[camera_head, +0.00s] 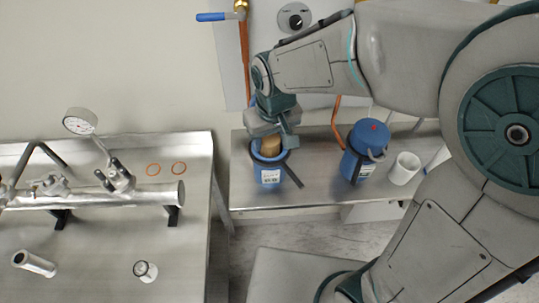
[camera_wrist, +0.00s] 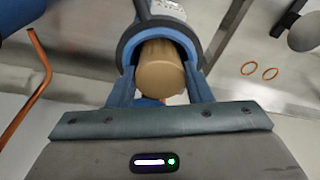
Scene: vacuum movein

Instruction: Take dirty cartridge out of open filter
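The open filter is a blue housing (camera_head: 270,174) with a white label, standing upright on the metal bench. The dirty cartridge is tan (camera_head: 270,147) and shows at the housing's open mouth. In the wrist view the cartridge (camera_wrist: 161,70) sits inside the dark round rim (camera_wrist: 128,42), its near end facing my palm. My gripper (camera_head: 272,141) is at the mouth from above. In the wrist view its two fingers (camera_wrist: 160,88) stand on either side of the cartridge, close to its sides. I cannot tell whether they press on it. The cartridge's lower part is hidden in the housing.
A second blue filter housing (camera_head: 365,150) with its lid on stands to the right, beside a white cylinder (camera_head: 404,168). A left table (camera_head: 95,240) carries a metal pipe (camera_head: 90,196), a gauge (camera_head: 79,122), two orange rings (camera_head: 166,168) and small parts. A blue-handled valve (camera_head: 215,17) is on the wall.

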